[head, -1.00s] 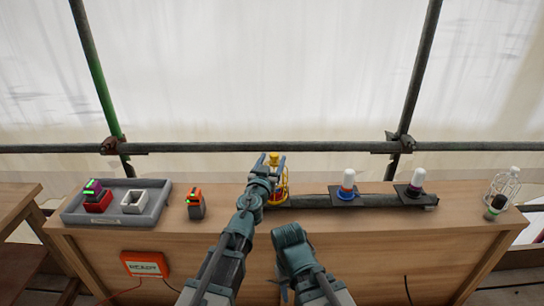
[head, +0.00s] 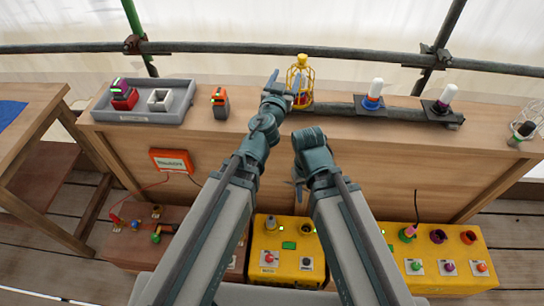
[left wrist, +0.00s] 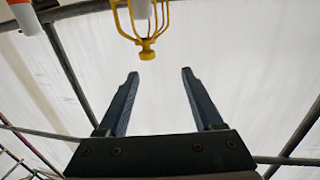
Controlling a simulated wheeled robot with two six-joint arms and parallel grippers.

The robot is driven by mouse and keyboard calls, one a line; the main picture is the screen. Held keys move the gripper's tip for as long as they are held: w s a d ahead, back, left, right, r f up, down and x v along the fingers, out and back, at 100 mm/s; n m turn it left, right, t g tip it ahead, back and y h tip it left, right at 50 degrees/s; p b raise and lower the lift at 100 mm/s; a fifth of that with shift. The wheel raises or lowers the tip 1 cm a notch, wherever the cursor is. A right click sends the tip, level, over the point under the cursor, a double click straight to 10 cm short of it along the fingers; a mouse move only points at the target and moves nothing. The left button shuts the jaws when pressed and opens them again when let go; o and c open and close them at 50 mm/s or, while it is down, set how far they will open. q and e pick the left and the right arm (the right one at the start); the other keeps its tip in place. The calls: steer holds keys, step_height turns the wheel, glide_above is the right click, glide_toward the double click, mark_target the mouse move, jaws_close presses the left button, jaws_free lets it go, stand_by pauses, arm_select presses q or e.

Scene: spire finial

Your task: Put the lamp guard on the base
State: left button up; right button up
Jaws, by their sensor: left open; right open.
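A yellow wire lamp guard (head: 302,72) with a knob on top stands upright at the left end of a dark rail. A white lamp (left wrist: 142,8) shows inside it in the left wrist view, with red and blue low down in the head view. My left gripper (head: 285,81) is open and empty beside the guard. In the left wrist view the guard's knob (left wrist: 147,54) is just beyond my left fingertips (left wrist: 159,72), apart from them. My right gripper (head: 299,188) is open, low in front of the bench, its fingers mostly hidden. The guard's seating is partly hidden.
On the rail (head: 405,112) stand a blue-based white lamp (head: 373,94) and a dark-based one (head: 443,99). A white wire guard (head: 530,115) is at the far right. A grey tray (head: 186,84) and an orange-black device (head: 220,103) are left. Yellow control boxes (head: 440,270) stand below.

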arm_select(q)
steer(key=s+a+f+n+g+y, duration=0.2)
steer(key=s+a+f+g+y, duration=0.15)
steer(key=f, duration=0.25)
steer(key=s+a+f+n+g+y, duration=0.1)
steer(key=s+a+f+g+y, duration=0.3)
steer(key=f, duration=0.3)
steer(key=s+d+f+m+g+h, duration=0.1)
steer(key=s+f+g, duration=0.3)
steer(key=s, duration=0.4)
steer(key=s+d+f+m+g+h, duration=0.2)
steer(key=s+g, duration=0.4)
steer(key=s, duration=0.3)
step_height(320, 180, down, 2)
steer(key=shift+d+f+m, duration=0.15)
steer(key=shift+d+m, duration=0.45)
steer(key=shift+m, duration=0.3)
steer(key=shift+s, duration=0.1)
